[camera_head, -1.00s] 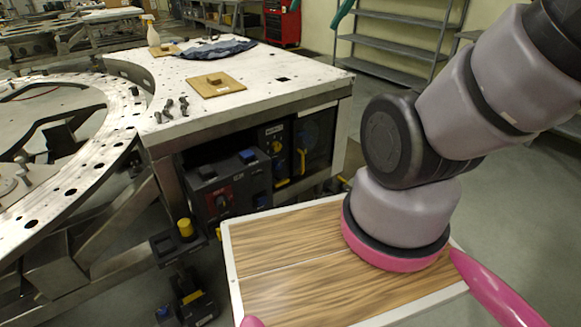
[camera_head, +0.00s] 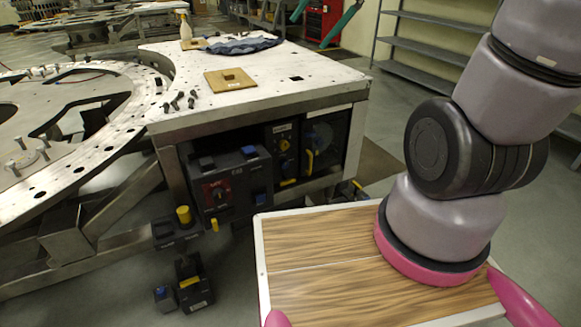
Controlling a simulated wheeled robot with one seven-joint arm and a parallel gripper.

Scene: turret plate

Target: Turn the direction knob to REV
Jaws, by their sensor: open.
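A black control box (camera_head: 235,178) stands under the near edge of the metal table. Its front has a red plate with a dark knob (camera_head: 216,195), a blue part and small white lettering. Just right and behind it is a dark panel with a yellow knob (camera_head: 284,145) under a small label. The lettering is too small to read, so I cannot tell which knob is the direction knob or where it points. My gripper (camera_head: 311,32) shows only as two teal fingers at the top edge. They are apart and empty, high and away from the boxes.
The metal table (camera_head: 305,85) overhangs the boxes. A yellow-topped button (camera_head: 183,214) and a small black device (camera_head: 193,285) stand in front, left of my wood-patterned top. A wooden block plate (camera_head: 230,80), blue cloth (camera_head: 240,45) and spray bottle (camera_head: 185,30) lie or stand on the table.

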